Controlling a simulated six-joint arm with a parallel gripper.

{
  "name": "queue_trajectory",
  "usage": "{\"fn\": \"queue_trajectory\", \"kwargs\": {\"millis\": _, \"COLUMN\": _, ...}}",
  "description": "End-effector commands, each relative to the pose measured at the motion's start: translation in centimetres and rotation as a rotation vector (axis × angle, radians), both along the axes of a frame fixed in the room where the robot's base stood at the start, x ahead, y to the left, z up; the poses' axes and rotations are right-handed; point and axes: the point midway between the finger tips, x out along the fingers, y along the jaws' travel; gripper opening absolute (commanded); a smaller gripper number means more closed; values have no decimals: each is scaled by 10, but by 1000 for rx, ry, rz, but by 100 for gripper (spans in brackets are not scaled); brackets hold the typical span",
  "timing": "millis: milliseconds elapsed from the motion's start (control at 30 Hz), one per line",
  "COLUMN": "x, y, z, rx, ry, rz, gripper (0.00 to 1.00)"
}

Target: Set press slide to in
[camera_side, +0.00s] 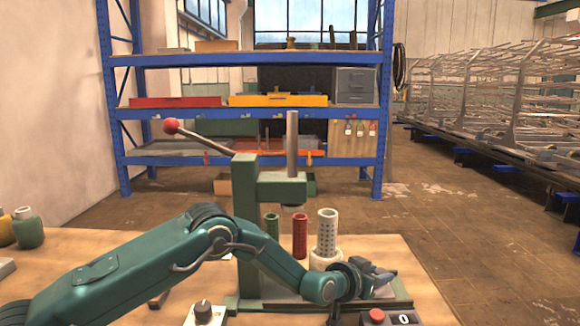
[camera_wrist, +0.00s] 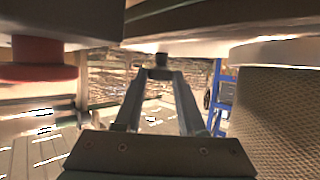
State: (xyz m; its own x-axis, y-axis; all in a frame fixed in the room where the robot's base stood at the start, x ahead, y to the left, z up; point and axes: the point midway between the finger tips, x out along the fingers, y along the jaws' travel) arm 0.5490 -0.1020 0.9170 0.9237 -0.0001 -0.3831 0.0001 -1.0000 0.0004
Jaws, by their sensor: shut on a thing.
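The green press (camera_side: 245,220) stands on the bench, with a vertical silver ram and a lever ending in a red knob (camera_side: 170,126). A flat grey slide plate (camera_side: 290,297) lies low at its base, partly covered by my arm. My gripper (camera_side: 384,277) is low at the right of the press base, above the right part of the plate. In the wrist view my gripper (camera_wrist: 160,75) has its fingertips closed together on a small dark knob (camera_wrist: 162,60). How the knob joins the slide is hidden.
Behind my gripper stand a white perforated cylinder (camera_side: 327,232), a red one (camera_side: 300,236) and a green one (camera_side: 272,226). A box with a red button (camera_side: 377,315) sits at the front edge. A knobbed control (camera_side: 204,312) is at front left. Bottles (camera_side: 27,228) stand far left.

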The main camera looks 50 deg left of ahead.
Motion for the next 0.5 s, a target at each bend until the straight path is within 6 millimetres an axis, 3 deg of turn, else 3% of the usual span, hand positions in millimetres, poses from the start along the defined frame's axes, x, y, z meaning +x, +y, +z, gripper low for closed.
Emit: {"fn": "queue_trajectory", "kwargs": {"millis": 500, "x": -20, "y": 23, "z": 0, "rx": 5, "ry": -1, "rz": 5, "gripper": 0}}
